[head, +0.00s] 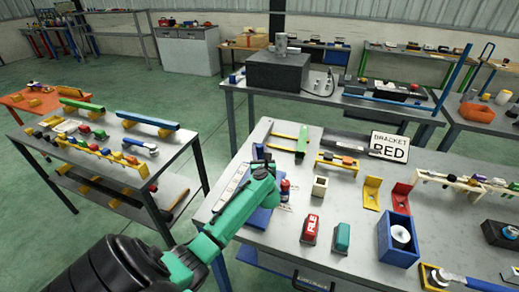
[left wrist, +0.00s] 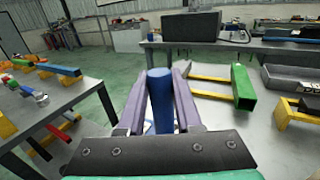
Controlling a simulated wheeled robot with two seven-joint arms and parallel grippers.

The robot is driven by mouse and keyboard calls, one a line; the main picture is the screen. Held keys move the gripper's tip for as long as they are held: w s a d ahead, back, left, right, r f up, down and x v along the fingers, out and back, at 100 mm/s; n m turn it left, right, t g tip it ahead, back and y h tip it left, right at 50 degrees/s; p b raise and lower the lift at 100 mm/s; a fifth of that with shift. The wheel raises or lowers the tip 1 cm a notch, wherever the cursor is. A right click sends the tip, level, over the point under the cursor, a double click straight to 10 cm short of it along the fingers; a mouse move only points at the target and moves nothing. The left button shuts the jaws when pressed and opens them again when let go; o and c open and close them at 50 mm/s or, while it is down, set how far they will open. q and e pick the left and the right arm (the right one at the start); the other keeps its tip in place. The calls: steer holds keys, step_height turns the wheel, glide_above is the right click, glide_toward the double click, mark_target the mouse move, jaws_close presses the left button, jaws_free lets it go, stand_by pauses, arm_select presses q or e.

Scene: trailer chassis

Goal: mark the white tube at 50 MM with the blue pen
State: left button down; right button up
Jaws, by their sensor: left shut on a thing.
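My left gripper (head: 262,160) is over the left part of the grey workbench (head: 280,257). It is shut on the blue pen (left wrist: 160,102), which stands upright between the purple fingers in the left wrist view. A long pale strip (head: 230,187) lies on the bench's left edge, just left of the gripper in the head view. It may be the white tube; its markings are too small to read, and my arm hides part of the bench beside it. My right gripper is not in view.
A green bar with yellow supports (head: 286,148) lies beyond the gripper. A red block (head: 310,228), a teal block (head: 342,237), a small pale cube (head: 320,186) and a blue box (head: 384,235) stand to the right.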

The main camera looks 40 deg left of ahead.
arm_select(q)
steer(key=shift+r+p, duration=2.4)
steer(key=shift+r, duration=1.5)
